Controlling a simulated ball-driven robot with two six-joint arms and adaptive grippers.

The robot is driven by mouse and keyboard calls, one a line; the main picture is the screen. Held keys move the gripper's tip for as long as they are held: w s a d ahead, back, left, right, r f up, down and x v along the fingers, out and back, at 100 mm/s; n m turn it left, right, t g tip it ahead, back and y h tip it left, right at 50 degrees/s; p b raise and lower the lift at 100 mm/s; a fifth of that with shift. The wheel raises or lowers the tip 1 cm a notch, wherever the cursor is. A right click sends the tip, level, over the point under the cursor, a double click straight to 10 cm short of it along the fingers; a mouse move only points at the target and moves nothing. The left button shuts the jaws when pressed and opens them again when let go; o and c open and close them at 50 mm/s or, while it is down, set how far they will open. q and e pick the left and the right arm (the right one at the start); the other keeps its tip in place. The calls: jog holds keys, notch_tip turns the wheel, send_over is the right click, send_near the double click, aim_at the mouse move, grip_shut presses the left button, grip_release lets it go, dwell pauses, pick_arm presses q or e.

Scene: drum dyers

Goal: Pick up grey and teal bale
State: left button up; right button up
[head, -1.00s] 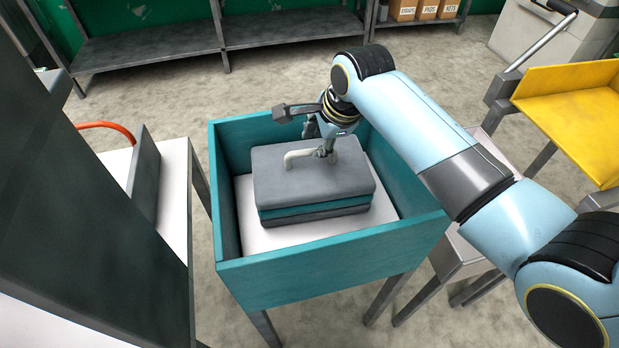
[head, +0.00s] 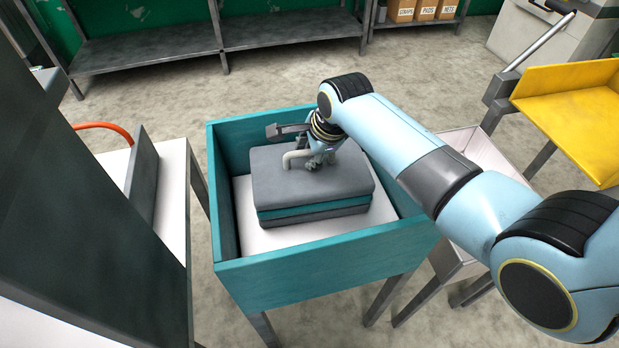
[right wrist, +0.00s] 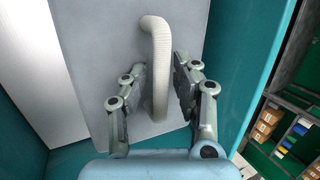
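The grey and teal bale (head: 300,190) is a layered block with a grey top and a teal band along its side. It lies flat on the white floor of the teal bin (head: 325,262). A pale bent handle (head: 292,158) stands on its top; it also shows in the right wrist view (right wrist: 157,50). My right gripper (head: 312,164) is down at the bale's top. In the right wrist view my right gripper (right wrist: 163,88) is open, its fingers on either side of the handle with gaps visible. My left gripper is not in view.
The bin's walls rise around the bale. A grey upright panel (head: 90,200) and a white table (head: 115,165) are at the left. A pale tray (head: 470,150) and a yellow tray (head: 575,95) are at the right. Shelves (head: 150,50) line the back.

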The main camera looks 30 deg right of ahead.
jog(key=shift+f, duration=0.15)
grip_shut()
dwell(0.4)
jog(key=shift+w, duration=0.15)
